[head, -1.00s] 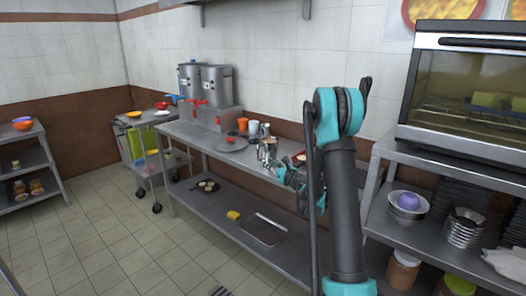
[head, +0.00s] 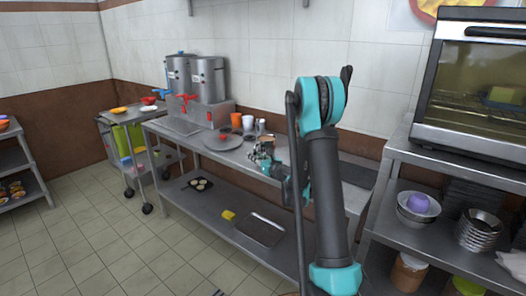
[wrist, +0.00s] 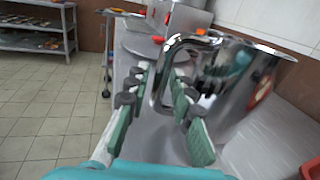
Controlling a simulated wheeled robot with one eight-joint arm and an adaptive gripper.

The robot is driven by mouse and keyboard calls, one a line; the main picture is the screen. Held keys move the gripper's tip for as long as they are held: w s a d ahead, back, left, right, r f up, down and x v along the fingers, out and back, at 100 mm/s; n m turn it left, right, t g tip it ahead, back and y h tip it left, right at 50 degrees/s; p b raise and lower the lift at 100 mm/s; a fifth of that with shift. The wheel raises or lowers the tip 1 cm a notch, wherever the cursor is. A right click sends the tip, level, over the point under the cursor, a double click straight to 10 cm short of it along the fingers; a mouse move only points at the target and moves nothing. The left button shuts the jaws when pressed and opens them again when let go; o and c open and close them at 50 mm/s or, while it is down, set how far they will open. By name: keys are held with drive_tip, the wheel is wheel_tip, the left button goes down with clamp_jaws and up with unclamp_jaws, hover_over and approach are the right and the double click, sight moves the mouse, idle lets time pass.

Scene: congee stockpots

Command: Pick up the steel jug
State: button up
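The steel jug (wrist: 235,85) is shiny and fills the right of the wrist view, its looped handle pointing left toward my gripper. It is small in the head view (head: 262,148), on the steel counter and partly hidden by my gripper. In the wrist view my gripper (wrist: 160,88) is open, with green-padded fingers on either side of the handle. The handle appears to lie between the fingers, with a gap still visible; I cannot tell whether either finger touches it.
Two large stockpots (head: 209,78) stand farther left. A shelf with an oven (head: 480,85) is at right.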

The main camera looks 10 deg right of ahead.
drive_tip(key=shift+c, duration=0.5)
clamp_jaws()
